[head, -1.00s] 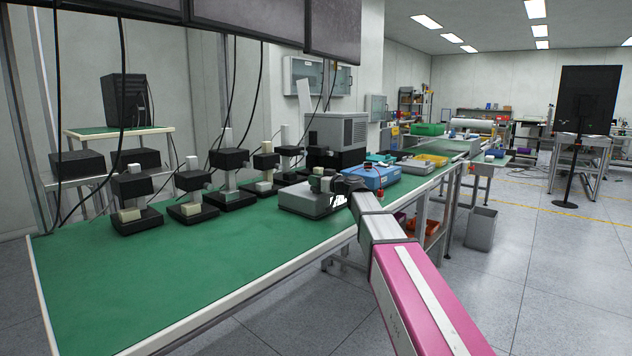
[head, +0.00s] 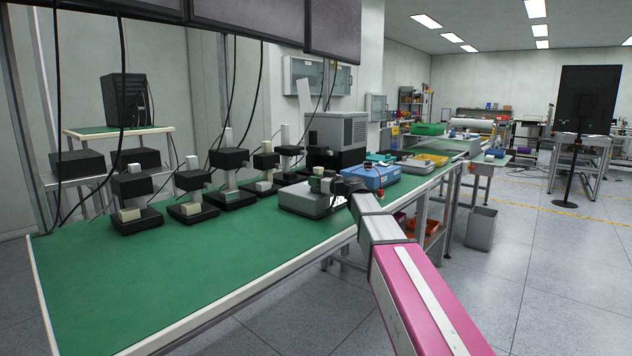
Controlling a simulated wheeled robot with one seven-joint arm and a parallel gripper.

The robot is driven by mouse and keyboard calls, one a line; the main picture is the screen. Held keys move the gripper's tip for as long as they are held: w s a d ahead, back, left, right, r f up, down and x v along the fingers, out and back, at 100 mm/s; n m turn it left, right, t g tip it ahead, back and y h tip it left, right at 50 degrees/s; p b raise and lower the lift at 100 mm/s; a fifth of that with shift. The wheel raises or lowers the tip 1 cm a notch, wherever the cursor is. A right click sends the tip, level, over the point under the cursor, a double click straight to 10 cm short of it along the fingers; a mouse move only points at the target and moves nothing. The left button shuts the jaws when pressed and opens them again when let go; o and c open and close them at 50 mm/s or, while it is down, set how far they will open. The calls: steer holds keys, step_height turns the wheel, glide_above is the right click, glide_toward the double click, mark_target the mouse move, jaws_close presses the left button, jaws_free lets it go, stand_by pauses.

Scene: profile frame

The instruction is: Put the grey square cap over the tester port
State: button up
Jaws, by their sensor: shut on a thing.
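My arm reaches in from the lower right, and my gripper (head: 328,186) is over the grey tester box (head: 298,200) on the green bench. The gripper is shut, with its fingers low over the box top. The grey square cap between the fingers is too small and too close in colour to the box to make out. The tester port is hidden behind the gripper or too small to see. I cannot tell whether the cap touches the port.
Several black stands with pale blocks (head: 192,209) line the bench's left and back. A blue case (head: 372,177) stands just right of the tester, with a grey machine (head: 336,134) behind. The front left of the green bench top (head: 130,285) is clear. Monitors hang above.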

steer(key=shift+r, duration=0.4)
stand_by(0.5)
steer(key=shift+r, duration=1.95)
steer(key=shift+s+d, duration=0.1)
